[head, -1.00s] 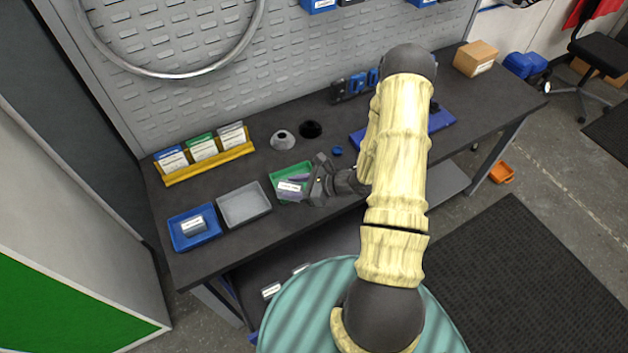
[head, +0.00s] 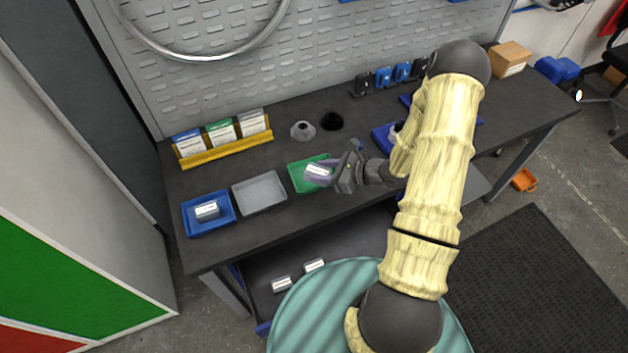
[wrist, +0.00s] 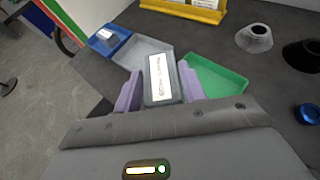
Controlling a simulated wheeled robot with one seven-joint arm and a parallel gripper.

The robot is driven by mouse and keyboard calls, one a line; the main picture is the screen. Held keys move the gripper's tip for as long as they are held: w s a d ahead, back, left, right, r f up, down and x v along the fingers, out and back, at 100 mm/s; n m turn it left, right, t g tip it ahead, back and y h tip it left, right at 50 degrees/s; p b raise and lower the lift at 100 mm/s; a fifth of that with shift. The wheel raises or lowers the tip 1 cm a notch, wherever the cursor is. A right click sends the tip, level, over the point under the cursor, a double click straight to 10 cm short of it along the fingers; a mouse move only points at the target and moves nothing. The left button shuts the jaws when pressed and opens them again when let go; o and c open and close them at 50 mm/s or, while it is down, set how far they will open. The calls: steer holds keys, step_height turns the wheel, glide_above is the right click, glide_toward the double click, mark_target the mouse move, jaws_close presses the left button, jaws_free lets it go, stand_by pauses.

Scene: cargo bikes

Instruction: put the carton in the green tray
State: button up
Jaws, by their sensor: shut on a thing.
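The carton (wrist: 160,80) is a small grey box with a white printed label. My gripper (head: 334,172) is shut on it, with a purple finger on each side in the wrist view (wrist: 161,90). In the head view the carton (head: 317,170) shows over the green tray (head: 300,182). In the wrist view the green tray (wrist: 222,78) lies beyond and to the right of the carton, partly hidden by it and a finger. The carton looks held above table level; the exact height is hard to tell.
A grey tray (head: 262,207) stands empty left of the green one. A blue tray (head: 190,229) holds a similar small box (head: 207,210). Two boxes lie on the lower shelf.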

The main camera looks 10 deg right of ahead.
steer(key=w+b, duration=0.8)
steer(key=b, duration=1)
steer(key=shift+w+d+h, duration=0.15)
steer(key=shift+d+h, duration=0.15)
steer(key=shift+d, duration=0.05)
steer(key=shift+f, duration=0.15)
steer(key=shift+f+b, duration=0.3)
steer(key=shift+f, duration=2.8)
steer(key=shift+f, duration=1.9)
